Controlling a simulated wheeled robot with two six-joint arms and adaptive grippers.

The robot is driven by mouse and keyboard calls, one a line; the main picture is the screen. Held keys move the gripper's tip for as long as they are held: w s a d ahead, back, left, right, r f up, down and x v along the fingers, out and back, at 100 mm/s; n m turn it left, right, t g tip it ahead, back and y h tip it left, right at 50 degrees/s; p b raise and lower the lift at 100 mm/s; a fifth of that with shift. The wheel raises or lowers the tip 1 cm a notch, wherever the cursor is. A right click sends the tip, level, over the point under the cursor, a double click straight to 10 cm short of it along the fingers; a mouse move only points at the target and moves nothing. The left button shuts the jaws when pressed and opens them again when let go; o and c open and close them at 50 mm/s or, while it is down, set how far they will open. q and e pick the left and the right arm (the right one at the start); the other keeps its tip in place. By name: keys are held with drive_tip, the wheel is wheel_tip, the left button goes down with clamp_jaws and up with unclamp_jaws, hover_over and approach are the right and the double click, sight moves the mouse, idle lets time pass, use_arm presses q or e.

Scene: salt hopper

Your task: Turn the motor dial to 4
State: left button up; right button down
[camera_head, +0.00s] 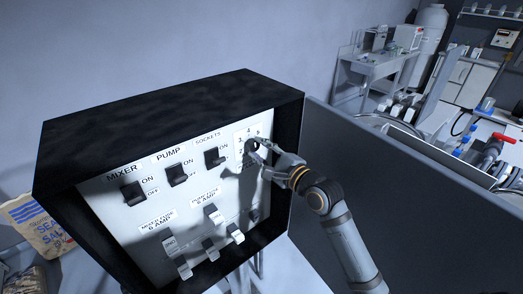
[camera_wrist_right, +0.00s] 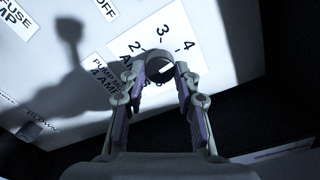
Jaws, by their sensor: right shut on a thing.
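The motor dial (camera_head: 251,145) is a dark round knob on a white number plate at the upper right of the control panel (camera_head: 120,215). My right gripper (camera_head: 257,148) reaches in from the right and is shut on the dial. In the right wrist view, the dial (camera_wrist_right: 159,66) sits between the two fingertips of my right gripper (camera_wrist_right: 155,76). The numbers 2, 3 and 4 show beside and beyond it there. The fingers partly cover the dial, and I cannot tell which number it points to. My left gripper is not in view.
Mixer (camera_head: 133,191), pump (camera_head: 177,174) and sockets (camera_head: 216,156) switches sit left of the dial, with fuses below. The black box frame (camera_head: 170,105) surrounds the panel. Its open grey door (camera_head: 400,205) stands to the right, behind my right arm. A salt bag (camera_head: 48,225) is at lower left.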

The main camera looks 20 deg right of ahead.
drive_tip(key=shift+r+m, duration=0.15)
drive_tip(key=shift+m, duration=0.45)
drive_tip(key=shift+r, duration=0.1)
drive_tip(key=c, duration=1.3)
unclamp_jaws()
drive_tip(key=shift+c, duration=0.2)
drive_tip(key=o, duration=0.4)
drive_tip(key=shift+w+a+f, duration=0.2)
drive_tip(key=shift+w, duration=0.05)
drive_tip(key=shift+s+d, duration=0.1)
